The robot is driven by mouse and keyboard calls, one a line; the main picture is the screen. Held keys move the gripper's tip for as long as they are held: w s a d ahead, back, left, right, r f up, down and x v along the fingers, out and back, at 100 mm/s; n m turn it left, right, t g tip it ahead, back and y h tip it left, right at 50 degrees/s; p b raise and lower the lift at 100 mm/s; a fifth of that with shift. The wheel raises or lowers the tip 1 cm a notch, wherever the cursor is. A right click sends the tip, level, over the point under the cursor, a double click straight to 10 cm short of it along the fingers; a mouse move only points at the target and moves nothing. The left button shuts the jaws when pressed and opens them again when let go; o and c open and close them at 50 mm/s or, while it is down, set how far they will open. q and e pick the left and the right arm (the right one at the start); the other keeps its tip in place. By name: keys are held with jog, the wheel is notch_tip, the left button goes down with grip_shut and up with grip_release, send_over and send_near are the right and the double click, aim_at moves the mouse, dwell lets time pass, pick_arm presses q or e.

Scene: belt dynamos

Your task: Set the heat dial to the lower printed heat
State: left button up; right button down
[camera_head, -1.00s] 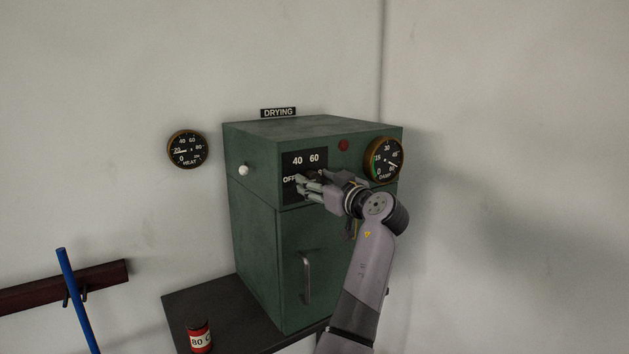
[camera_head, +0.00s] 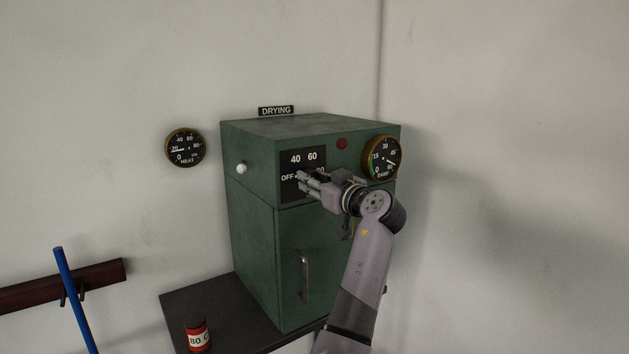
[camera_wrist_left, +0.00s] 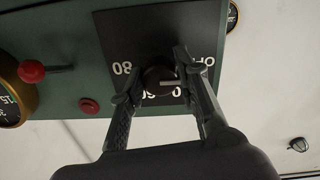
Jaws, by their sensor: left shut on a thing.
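The black heat dial (camera_wrist_left: 160,79) sits on a black plate (camera_head: 291,164) high on the green drying cabinet (camera_head: 248,215). The plate is printed OFF, 40, 60 and 80; the 80 is partly covered in the head view. My left gripper (camera_head: 304,181) hides the dial there. In the left wrist view, where the plate appears upside down, the gripper (camera_wrist_left: 160,84) is shut on the dial, one finger on each side. The dial's pale pointer line runs towards OFF. My fingers partly cover the 40 and 60 in that view.
A red tin (camera_head: 197,336) marked 80 C stands on the dark bench (camera_head: 232,300). The wall heat gauge (camera_head: 185,148) has its needle near 20. A damp gauge (camera_head: 382,157) and red lamp (camera_head: 342,143) are beside the plate. A red ball knob (camera_wrist_left: 32,71) sticks out nearby.

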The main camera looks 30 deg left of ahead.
pick_arm(q)
jog(key=m+p, duration=0.1)
jog(key=m, duration=1)
jog(key=shift+r, duration=0.2)
jog(key=shift+m, duration=0.3)
dwell(0.4)
jog(key=o, duration=1.2)
jog(key=shift+f, duration=0.1)
